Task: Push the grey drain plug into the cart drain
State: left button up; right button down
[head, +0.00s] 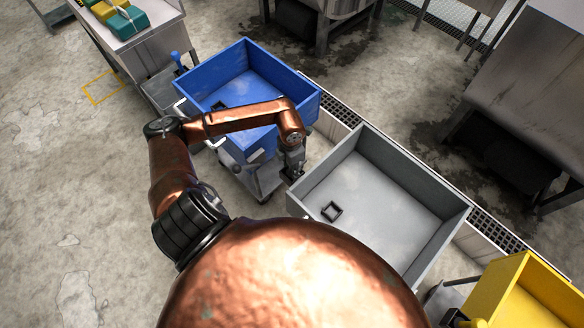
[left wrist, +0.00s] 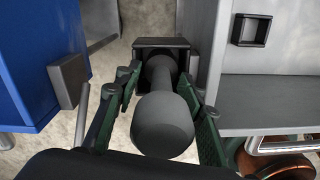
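The grey drain plug (left wrist: 162,125) has a round knob facing my left wrist camera and a narrower neck behind it. Its far end shows against the mouth of a black square fitting (left wrist: 150,45) beside the grey cart; how deep it sits is unclear. My left gripper (left wrist: 160,85) has its green-padded fingers on both sides of the plug; whether they press on it I cannot tell. In the head view, the left gripper (head: 294,172) is low at the left corner of the grey cart (head: 385,165), and the plug is hidden. My right gripper is not in view.
A small black square frame (head: 331,211) is on the grey cart's floor. The blue cart (head: 245,62) stands close on the left of my gripper, leaving a narrow gap. A yellow bin (head: 505,290) is at lower right. A floor grating (head: 335,104) runs behind the carts.

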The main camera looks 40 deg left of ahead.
pick_arm(q)
jog(key=shift+c, duration=0.5)
grip_shut()
